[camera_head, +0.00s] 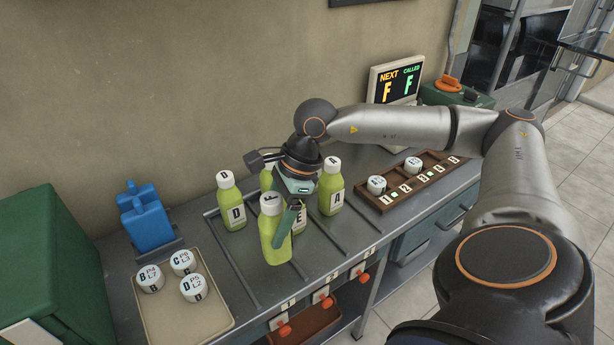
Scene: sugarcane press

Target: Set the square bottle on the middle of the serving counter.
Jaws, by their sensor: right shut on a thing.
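A green square bottle (275,240) with a white cap marked F is in front of the other bottles, slightly tilted. My right gripper (284,222) reaches down from above and is shut on this bottle, with a finger along its right side. Whether the bottle's base touches the counter is hard to tell. The grey serving counter (245,290) has thin dividing rails running across it. Similar green bottles stand behind: D (232,211) at left, A (331,197) at right, and E (299,222) partly hidden by my gripper. Another behind is mostly covered. My left gripper is not in view.
A beige tray (205,323) with three white-capped items and a blue stand (148,222) are at left. A brown numbered rack (433,178) holds two white-capped items at right. A screen (396,82) reads NEXT F, CALLED F. Orange-handled numbered fittings line the counter front.

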